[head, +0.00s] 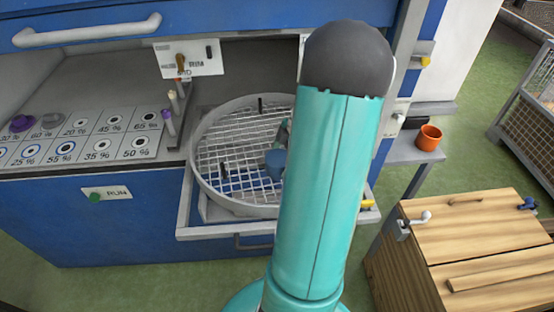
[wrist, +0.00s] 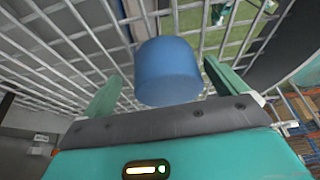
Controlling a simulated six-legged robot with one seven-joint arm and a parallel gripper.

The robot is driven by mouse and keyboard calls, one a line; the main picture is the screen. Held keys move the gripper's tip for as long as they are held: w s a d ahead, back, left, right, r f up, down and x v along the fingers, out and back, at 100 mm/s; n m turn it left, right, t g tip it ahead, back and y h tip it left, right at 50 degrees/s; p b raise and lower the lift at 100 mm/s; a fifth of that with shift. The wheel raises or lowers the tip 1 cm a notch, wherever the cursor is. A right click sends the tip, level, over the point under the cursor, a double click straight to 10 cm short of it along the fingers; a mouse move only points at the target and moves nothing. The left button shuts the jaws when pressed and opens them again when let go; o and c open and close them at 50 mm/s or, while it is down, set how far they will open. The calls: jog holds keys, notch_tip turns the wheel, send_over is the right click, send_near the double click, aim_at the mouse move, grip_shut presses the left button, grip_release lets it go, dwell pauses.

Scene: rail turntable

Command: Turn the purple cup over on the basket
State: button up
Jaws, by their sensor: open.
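The basket (head: 197,160) is a round wire-mesh tray with a pale rim, on a pulled-out shelf of the blue cabinet. A blue cup (head: 274,160) stands on its mesh, partly hidden by my arm. In the wrist view the blue cup (wrist: 168,62) shows a smooth side and a flat, closed-looking end. My gripper (wrist: 165,82) is open, with one teal finger on each side of the cup; I cannot tell whether they touch it.
An orange cup (head: 429,137) stands on a side shelf at right. A wooden chest (head: 470,240) stands at lower right. Green floor lies open in front of the cabinet.

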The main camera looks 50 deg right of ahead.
jog(key=w+v, duration=0.1)
jog(key=v, duration=1)
jog(key=shift+r, duration=0.5)
jog(key=shift+s+a, duration=0.2)
jog(key=shift+w, duration=0.1)
jog(key=w+a+r+m+h, duration=0.1)
jog(key=w+a+r, duration=0.15)
jog(key=a, duration=0.45)
jog(key=w+a+r+m+h, duration=0.1)
jog(key=w+a+r+m, duration=0.15)
jog(key=a, duration=0.45)
jog(key=w+a+r+m+h, duration=0.1)
jog(key=w+a+r, duration=0.15)
jog(key=a, duration=0.45)
jog(key=s+a+r+m+t, duration=0.1)
jog(key=s+a+m, duration=0.1)
jog(key=a, duration=0.7)
jog(key=s+a+r+m+t, duration=0.1)
jog(key=s+a+m, duration=0.2)
jog(key=a, duration=0.7)
jog(key=shift+s+a+t, duration=0.25)
jog(key=shift+s+t, duration=0.15)
jog(key=shift+s, duration=0.55)
jog(key=shift+m, duration=0.25)
